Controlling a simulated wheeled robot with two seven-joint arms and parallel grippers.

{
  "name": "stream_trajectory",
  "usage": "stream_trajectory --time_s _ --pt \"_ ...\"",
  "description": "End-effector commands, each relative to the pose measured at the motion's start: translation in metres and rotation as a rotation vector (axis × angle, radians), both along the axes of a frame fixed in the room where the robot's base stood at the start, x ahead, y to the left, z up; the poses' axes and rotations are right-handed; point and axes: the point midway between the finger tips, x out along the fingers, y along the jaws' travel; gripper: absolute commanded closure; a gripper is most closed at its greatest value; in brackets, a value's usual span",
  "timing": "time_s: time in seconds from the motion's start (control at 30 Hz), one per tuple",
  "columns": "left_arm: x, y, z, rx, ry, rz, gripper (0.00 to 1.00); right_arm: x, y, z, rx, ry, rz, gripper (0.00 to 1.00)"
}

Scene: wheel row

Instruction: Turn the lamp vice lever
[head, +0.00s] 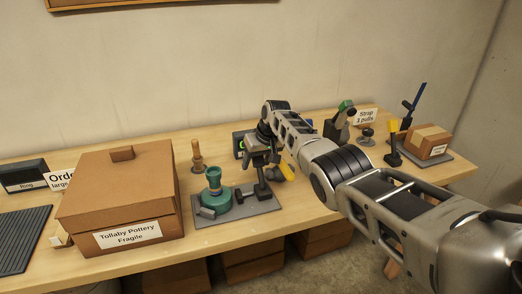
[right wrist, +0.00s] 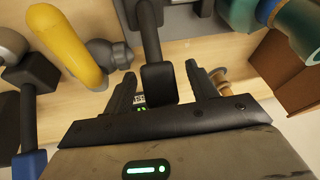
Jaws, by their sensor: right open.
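A grey plate (head: 236,211) on the bench carries a teal round-bodied piece (head: 213,196) and a dark upright lever (head: 262,186) with a block-shaped end. My right gripper (head: 261,158) is above the plate, at the lever's upper part. In the right wrist view its two fingers (right wrist: 161,80) are open, with the lever's black block end (right wrist: 158,82) between them. A gap shows on each side of the block in that view. Whether it touches a finger cannot be told. My left gripper is not in view.
A yellow handle (head: 287,171) stands close right of the lever; it also shows in the right wrist view (right wrist: 68,45). A large cardboard box (head: 122,200) is on the left. A wooden peg (head: 197,157) stands behind the teal piece. A small carton (head: 428,142) is far right.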

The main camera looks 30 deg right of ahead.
Motion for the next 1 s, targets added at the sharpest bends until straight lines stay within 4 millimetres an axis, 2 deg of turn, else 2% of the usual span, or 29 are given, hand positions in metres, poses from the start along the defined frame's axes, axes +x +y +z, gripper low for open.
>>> stream_trajectory --time_s 0.23,0.37,0.5,0.7,0.83,1.0 --pt "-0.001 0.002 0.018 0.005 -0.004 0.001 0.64 -0.010 -0.003 0.030 -0.002 -0.003 0.000 0.43" --pt "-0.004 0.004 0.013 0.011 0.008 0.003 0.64 -0.018 -0.006 0.052 -0.002 -0.005 0.000 0.43" --pt "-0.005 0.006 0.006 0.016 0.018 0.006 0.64 -0.030 -0.008 0.081 -0.003 -0.006 0.000 0.43" --pt "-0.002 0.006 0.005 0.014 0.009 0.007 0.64 -0.045 -0.011 0.120 -0.001 -0.003 0.001 0.43" --pt "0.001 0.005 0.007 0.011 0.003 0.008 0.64 -0.051 -0.013 0.137 0.000 -0.002 0.000 0.43" --pt "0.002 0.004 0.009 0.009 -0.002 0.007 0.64 -0.055 -0.013 0.146 0.000 -0.001 0.000 0.43"
